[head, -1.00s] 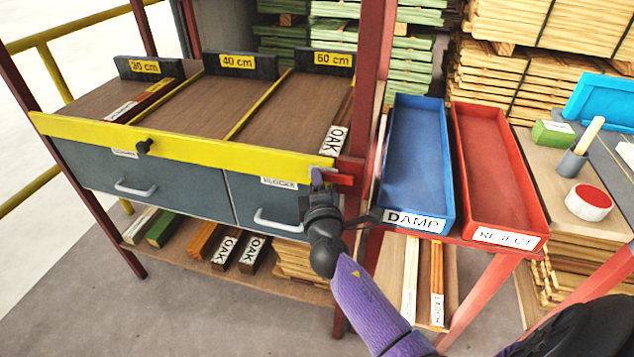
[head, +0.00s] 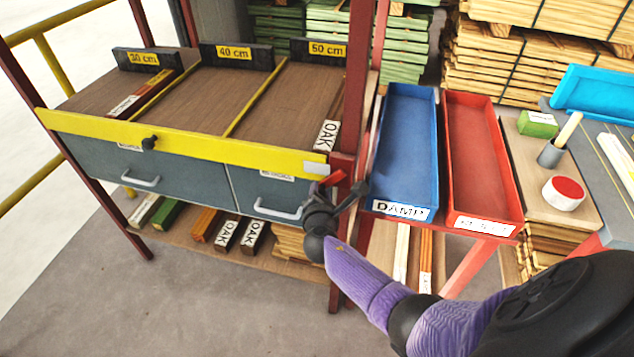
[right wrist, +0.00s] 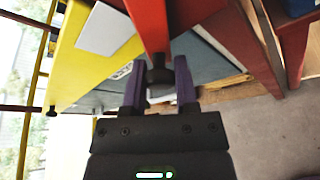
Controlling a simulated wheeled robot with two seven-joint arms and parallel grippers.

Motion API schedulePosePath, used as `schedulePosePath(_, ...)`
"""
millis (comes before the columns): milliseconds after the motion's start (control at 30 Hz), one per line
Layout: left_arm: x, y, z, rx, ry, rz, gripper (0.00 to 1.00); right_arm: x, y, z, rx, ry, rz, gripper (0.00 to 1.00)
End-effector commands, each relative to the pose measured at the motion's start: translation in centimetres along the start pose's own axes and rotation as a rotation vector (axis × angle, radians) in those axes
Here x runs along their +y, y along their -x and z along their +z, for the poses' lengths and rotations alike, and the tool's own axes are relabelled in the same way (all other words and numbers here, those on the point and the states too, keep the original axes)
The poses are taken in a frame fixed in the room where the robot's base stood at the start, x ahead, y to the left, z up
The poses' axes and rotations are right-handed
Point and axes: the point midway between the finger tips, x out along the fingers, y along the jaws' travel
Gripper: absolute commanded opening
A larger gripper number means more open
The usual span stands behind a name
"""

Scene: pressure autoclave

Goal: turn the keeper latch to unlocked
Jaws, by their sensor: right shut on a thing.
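The keeper latch is a red lever (head: 332,178) at the right end of the yellow bar (head: 190,145), by the dark red post. In the head view it tilts, and my gripper partly hides it. In the right wrist view the red lever (right wrist: 149,25) comes down from the top to a dark knob (right wrist: 160,76) between my purple fingers. My right gripper (head: 318,190) is shut on the latch's knob; it also shows in the right wrist view (right wrist: 160,88). My left gripper is not in view.
A blue DAMP tray (head: 405,212) and a red tray (head: 485,226) stand close to the right of the post. Grey drawers with handles (head: 278,210) sit under the bar. Open floor lies in front.

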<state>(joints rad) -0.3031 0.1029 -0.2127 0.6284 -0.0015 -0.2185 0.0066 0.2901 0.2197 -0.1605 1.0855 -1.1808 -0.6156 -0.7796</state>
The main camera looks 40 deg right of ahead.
Motion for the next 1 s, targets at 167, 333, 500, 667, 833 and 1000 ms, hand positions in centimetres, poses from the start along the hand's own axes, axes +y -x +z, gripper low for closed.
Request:
schedulePosePath(167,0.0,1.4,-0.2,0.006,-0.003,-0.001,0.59,-0.6,0.1,0.3,0.001,0.151,-0.062,0.00)
schedulePosePath(333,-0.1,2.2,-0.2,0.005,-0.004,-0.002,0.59,-1.5,0.2,0.4,0.001,0.296,-0.121,0.00)
schedulePosePath(500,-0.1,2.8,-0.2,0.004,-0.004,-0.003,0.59,-2.3,0.3,0.6,0.001,0.422,-0.174,0.00)
schedulePosePath(667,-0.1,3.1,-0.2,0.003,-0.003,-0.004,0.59,-2.8,0.4,0.8,0.001,0.519,-0.214,0.00)
schedulePosePath(833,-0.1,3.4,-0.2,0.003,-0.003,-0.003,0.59,-3.3,0.5,1.0,0.002,0.594,-0.245,0.00)
schedulePosePath(1000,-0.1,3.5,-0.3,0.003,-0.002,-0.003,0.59,-3.5,0.5,1.1,0.001,0.636,-0.264,0.00)
